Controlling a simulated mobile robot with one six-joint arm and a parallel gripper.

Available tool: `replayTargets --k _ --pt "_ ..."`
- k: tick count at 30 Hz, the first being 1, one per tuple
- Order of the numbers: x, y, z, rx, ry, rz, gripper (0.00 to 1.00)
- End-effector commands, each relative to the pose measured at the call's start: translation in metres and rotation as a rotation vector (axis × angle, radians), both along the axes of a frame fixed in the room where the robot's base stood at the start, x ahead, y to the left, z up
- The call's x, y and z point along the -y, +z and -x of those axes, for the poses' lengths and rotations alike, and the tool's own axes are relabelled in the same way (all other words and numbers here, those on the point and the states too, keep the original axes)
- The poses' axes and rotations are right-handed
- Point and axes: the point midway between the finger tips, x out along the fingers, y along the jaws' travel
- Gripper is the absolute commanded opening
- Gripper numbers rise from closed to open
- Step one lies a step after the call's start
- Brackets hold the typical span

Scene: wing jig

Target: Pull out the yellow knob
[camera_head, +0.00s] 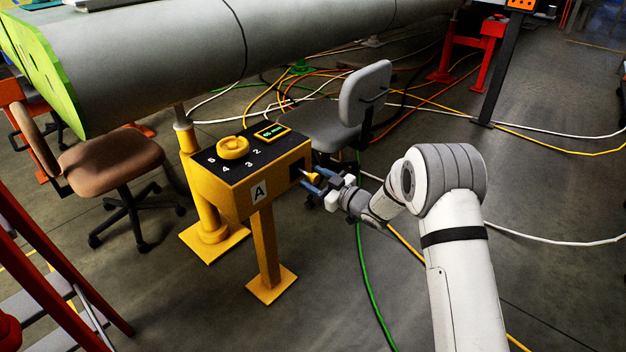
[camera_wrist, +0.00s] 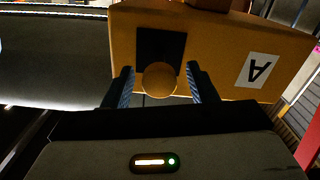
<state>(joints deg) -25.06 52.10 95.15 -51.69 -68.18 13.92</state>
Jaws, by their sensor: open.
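The yellow knob (camera_head: 314,176) sticks out of a dark plate on the right side of the yellow control box (camera_head: 228,186). In the wrist view the knob (camera_wrist: 159,79) is a round yellow end in front of the black plate (camera_wrist: 160,45). My gripper (camera_head: 313,180) is at that side of the box, its blue fingers pointing at it. In the wrist view the open fingers of my gripper (camera_wrist: 160,88) stand on either side of the knob, with a gap visible on each side.
The box top carries a yellow dial (camera_head: 233,148) and a small display (camera_head: 272,131). A grey chair (camera_head: 363,95) stands close behind my gripper, a brown chair (camera_head: 110,158) left of the box. A large grey wing (camera_head: 150,60) spans the back. Cables cross the floor.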

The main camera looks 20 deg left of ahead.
Motion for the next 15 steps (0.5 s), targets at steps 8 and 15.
replayTargets --k 8,15 --pt "0.013 0.002 0.004 -0.001 -0.001 0.0 0.52" --pt "0.052 0.002 0.017 -0.002 -0.002 0.001 0.52"
